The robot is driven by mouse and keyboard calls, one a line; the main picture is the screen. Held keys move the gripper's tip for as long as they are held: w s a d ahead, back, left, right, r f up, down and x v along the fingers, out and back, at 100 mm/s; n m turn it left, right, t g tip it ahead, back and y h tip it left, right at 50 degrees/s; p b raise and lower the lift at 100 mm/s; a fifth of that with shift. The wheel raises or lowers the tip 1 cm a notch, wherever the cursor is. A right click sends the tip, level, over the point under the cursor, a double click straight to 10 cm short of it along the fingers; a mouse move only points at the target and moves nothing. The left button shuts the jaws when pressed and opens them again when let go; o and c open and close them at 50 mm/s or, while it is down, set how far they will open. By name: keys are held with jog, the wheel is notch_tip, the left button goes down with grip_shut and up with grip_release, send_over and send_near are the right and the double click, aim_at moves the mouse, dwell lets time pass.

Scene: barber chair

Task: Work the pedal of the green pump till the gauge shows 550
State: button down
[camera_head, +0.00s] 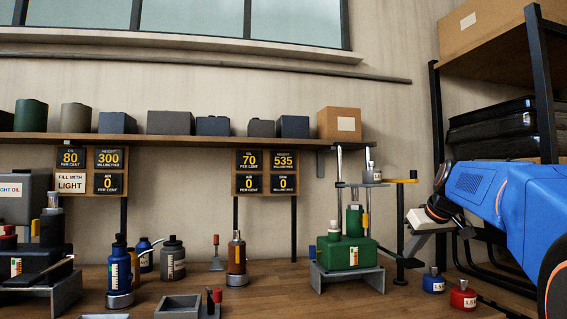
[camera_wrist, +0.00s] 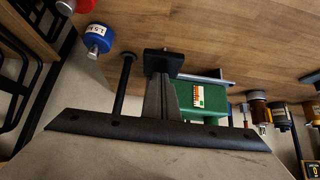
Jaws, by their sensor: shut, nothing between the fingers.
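The green pump (camera_head: 345,254) stands on a grey stand on the wooden bench in the head view. Its green body also shows in the wrist view (camera_wrist: 222,100). The right-hand gauge board (camera_head: 265,173) above the bench reads height 535, oil 70 per cent, air 0. My gripper (camera_head: 408,254) is shut and empty, just right of the pump. In the wrist view, a black pad (camera_wrist: 163,60), seemingly the pedal, lies at the tips of my gripper (camera_wrist: 163,79). I cannot tell whether they touch. The pedal is not clear in the head view.
Blue (camera_head: 433,281) and red (camera_head: 463,296) weights sit at right. A second pump (camera_head: 45,250), bottles and trays fill the left. The left gauge board (camera_head: 90,171) reads 300.

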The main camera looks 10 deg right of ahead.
aim_at(413, 262)
jog(key=f, duration=0.4)
jog(key=shift+w+f, duration=0.25)
jog(key=shift+f, duration=0.1)
jog(key=shift+s+r, duration=0.2)
jog(key=shift+r, duration=1.25)
jog(key=shift+s+r, duration=0.15)
jog(key=shift+r, duration=1.25)
jog(key=shift+f, duration=0.15)
jog(key=shift+f, duration=0.65)
jog(key=shift+w+f, duration=0.1)
jog(key=shift+f, duration=0.5)
jog(key=shift+r, duration=1.4)
